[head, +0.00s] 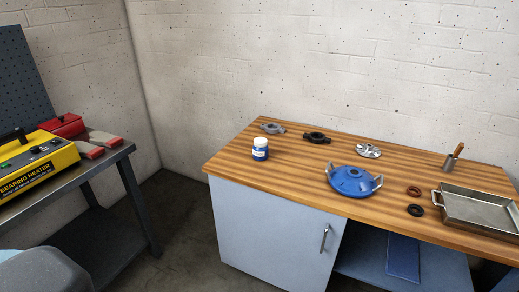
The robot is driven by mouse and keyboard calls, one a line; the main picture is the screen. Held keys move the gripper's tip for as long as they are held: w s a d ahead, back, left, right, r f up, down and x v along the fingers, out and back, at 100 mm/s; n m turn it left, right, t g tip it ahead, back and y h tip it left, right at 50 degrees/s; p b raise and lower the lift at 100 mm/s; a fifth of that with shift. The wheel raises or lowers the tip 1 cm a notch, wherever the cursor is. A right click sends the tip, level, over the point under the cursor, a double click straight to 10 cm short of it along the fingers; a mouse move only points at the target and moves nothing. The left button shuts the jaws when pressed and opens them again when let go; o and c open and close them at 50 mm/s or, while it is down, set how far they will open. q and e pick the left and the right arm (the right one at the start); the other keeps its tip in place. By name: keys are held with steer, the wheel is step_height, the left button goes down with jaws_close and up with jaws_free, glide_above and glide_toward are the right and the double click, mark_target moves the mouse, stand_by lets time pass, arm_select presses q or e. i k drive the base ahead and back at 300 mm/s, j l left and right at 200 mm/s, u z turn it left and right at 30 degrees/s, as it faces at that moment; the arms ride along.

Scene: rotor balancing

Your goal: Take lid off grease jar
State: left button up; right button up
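The grease jar (261,151) is a small blue jar with a pale label band. It stands upright near the left end of the wooden workbench top. Its white lid (261,141) is on top of it. Neither of my grippers shows in the head view, and nothing is touching the jar.
The wooden bench top (290,176) also holds a grey part (272,128), a dark part (316,138), a silver disc (368,151), a blue housing (353,180), two rings, a metal tray (480,208) and a cup. A yellow bearing heater (38,160) sits on the left table.

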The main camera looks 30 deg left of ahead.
mark_target(258, 154)
steer(key=i+j+z, duration=0.15)
steer(key=j, duration=0.75)
steer(key=i+j+z, duration=0.2)
steer(key=j, duration=0.7)
steer(key=j+z, duration=0.15)
steer(key=j, duration=0.7)
